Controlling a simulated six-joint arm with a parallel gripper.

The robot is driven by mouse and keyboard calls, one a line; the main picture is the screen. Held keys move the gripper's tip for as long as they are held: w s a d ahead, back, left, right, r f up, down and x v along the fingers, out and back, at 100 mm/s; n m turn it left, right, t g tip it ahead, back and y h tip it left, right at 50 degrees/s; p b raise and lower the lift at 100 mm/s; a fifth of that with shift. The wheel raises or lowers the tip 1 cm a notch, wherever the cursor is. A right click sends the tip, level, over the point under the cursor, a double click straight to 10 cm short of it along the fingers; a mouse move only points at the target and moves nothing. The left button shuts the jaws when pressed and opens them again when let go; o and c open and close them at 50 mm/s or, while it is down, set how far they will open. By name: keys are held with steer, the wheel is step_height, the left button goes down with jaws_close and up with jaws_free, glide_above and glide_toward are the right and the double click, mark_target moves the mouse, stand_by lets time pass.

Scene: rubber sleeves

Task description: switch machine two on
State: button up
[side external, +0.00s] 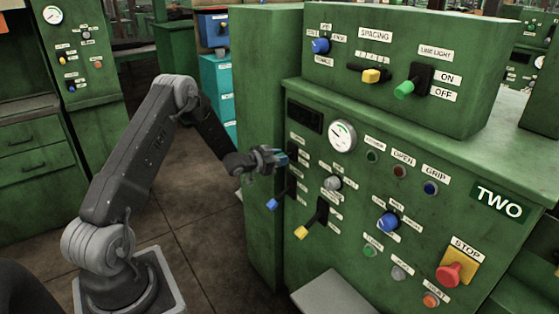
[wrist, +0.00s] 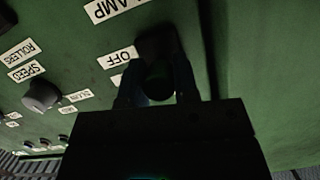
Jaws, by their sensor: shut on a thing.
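Machine two is a green cabinet with a "TWO" plate (side external: 498,202) on its front. My gripper (side external: 280,159) is at the upper left edge of its front panel, above a blue-tipped lever (side external: 273,203). In the wrist view my gripper (wrist: 158,88) is shut on a dark green switch handle (wrist: 158,78), one finger on each side. The handle stands out from a black switch base (wrist: 160,42) beside an "OFF" label (wrist: 117,57). A label ending in "AMP" (wrist: 115,8) is near it. In the side view the gripper hides this switch.
A yellow-tipped lever (side external: 303,231), a blue knob (side external: 387,221) and a red stop button (side external: 453,270) are on the same panel. A green-handled line light switch (side external: 405,89) is on the upper box. The floor (side external: 210,235) left of the cabinet is clear.

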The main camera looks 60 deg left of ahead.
steer(key=shift+w+r+g, duration=0.1)
steer(key=shift+r+g, duration=0.45)
steer(key=shift+g, duration=0.6)
steer(key=shift+r+g, duration=0.5)
steer(key=shift+g, duration=0.65)
steer(key=shift+r+g, duration=0.15)
steer(key=shift+g, duration=0.35)
steer(key=o, duration=0.9)
steer(key=v, duration=1.3)
steer(key=shift+s+r, duration=0.3)
